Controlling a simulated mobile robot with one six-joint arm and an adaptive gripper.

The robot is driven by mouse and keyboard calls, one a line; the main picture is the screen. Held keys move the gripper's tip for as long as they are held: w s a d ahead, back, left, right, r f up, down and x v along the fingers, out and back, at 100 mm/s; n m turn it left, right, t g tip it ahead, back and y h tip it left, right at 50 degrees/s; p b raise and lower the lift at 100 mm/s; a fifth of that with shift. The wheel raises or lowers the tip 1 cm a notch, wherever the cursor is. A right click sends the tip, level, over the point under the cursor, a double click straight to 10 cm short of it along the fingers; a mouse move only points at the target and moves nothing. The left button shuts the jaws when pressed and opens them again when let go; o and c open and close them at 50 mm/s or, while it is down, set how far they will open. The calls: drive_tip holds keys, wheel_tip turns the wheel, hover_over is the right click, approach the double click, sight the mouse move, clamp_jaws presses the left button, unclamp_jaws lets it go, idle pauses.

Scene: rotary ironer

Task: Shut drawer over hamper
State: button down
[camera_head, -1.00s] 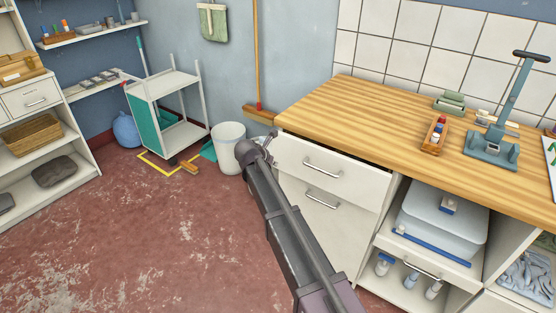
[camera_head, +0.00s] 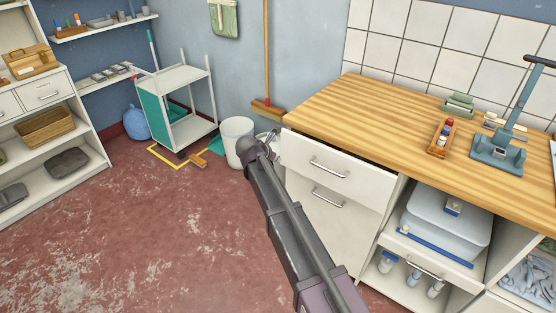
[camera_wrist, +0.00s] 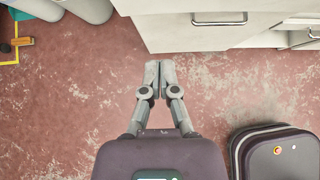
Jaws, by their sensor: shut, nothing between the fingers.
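The white top drawer (camera_head: 318,163) with a bar handle is under the wooden counter's left end. A dark gap along its top shows it standing out a little. Below it is a taller white front with its own handle, likely the hamper (camera_head: 325,215); it looks closed. In the wrist view my gripper (camera_wrist: 159,66) is shut and empty, its fingertips together over the red floor. A white front with a handle (camera_wrist: 220,20) is ahead and to the right, apart from the fingers; I cannot tell which front it is.
The wooden counter (camera_head: 390,125) bears a small tray and a blue-grey press. Right of the drawer are open bays with a lidded tub (camera_head: 445,222) and bottles. A white bin (camera_head: 238,140) and a trolley (camera_head: 178,105) stand behind. The floor at left is clear.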

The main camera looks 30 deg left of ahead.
drive_tip(key=w+d+f+m+g+h, duration=0.15)
drive_tip(key=d+m, duration=0.65)
drive_tip(key=d, duration=0.9)
drive_tip(key=w+d+f+m+g, duration=0.1)
drive_tip(key=d+f+m+g, duration=0.15)
drive_tip(key=d+m, duration=1)
drive_tip(key=s+d+m+g, duration=0.1)
drive_tip(key=s+d+m, duration=0.3)
drive_tip(key=d, duration=0.6)
drive_tip(key=s+d+f+m+g+y, duration=0.1)
drive_tip(key=s+d+m, duration=0.4)
drive_tip(key=d, duration=0.5)
drive_tip(key=s+d+m+g+y, duration=0.1)
drive_tip(key=s+d+m+g, duration=0.2)
drive_tip(key=d, duration=0.7)
drive_tip(key=shift+s+d+f+m, duration=0.2)
drive_tip(key=shift+s+d+m, duration=0.15)
drive_tip(key=shift+s+m, duration=0.85)
drive_tip(key=shift+y, duration=0.25)
